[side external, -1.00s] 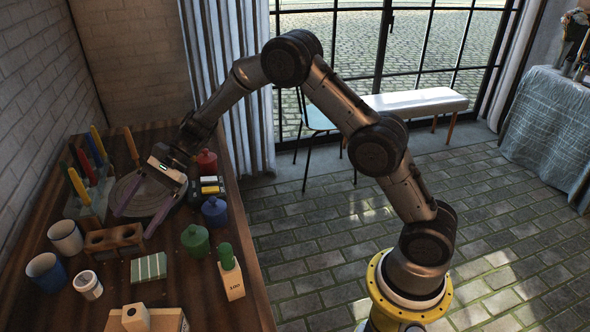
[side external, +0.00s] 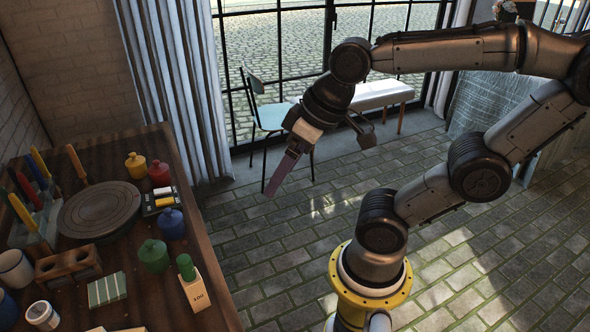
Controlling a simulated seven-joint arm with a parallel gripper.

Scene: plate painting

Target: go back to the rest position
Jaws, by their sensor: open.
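My gripper (side external: 284,172) hangs over the paved floor to the right of the table, clear of everything on it. Its fingers point down and to the left, with nothing between them. Seen from this side the fingers nearly overlap. The arm is folded back above its yellow base (side external: 370,288). On the wooden table (side external: 120,252) lies a round brown turntable (side external: 99,207) with a bare top.
A chair (side external: 272,118) and a white bench (side external: 380,94) stand by the window behind my gripper.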

